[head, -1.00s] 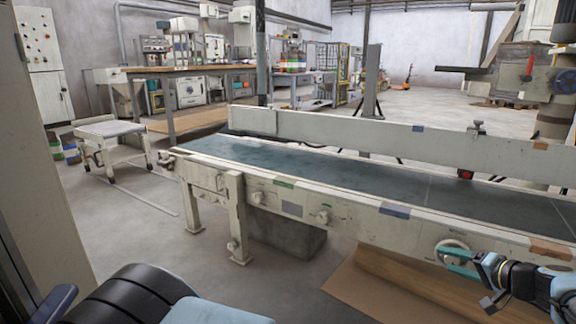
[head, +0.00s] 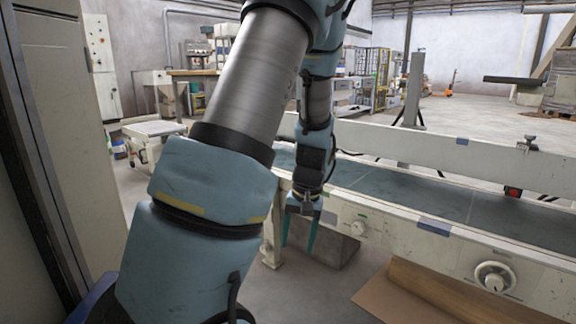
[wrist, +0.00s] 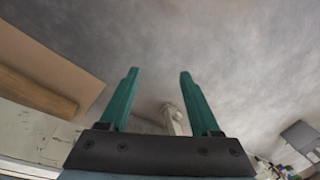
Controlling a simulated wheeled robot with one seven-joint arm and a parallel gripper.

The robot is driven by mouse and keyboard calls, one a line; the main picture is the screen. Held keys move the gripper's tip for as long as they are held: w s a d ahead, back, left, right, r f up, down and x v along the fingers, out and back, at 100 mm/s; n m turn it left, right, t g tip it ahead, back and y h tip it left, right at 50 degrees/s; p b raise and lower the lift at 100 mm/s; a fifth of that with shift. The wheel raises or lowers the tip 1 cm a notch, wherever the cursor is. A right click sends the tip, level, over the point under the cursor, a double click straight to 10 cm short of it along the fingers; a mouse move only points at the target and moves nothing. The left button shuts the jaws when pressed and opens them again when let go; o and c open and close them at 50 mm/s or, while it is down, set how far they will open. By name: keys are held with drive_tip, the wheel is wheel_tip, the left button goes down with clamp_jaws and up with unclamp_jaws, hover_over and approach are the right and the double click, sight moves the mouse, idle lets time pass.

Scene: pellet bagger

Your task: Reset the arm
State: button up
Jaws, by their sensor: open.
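My gripper (head: 300,232) hangs at the end of my bent arm in the head view, fingers pointing down, in front of the near side of the conveyor. In the wrist view my gripper (wrist: 158,82) shows two teal fingers spread apart with nothing between them. Beyond the fingers is grey floor, with a pale conveyor leg partly showing between them. My arm covers much of the left and middle of the head view and hides part of the conveyor.
The conveyor (head: 420,200) runs across to the right, with a pale side rail and a knob on its near side. A brown sheet (head: 400,292) lies on the floor beneath it. A small white cart (head: 150,130) stands at the left, near a tall cabinet. Open floor lies beyond the conveyor.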

drive_tip(key=s+a+r+t+h, duration=0.2)
drive_tip(key=s+a+r, duration=0.5)
drive_tip(key=s+a, duration=0.15)
wheel_tip(320, 180, up, 38)
drive_tip(key=p, duration=3.8)
drive_tip(key=shift+a+r+n, duration=0.2)
drive_tip(key=shift+a+n, duration=0.05)
drive_tip(key=shift+n, duration=0.05)
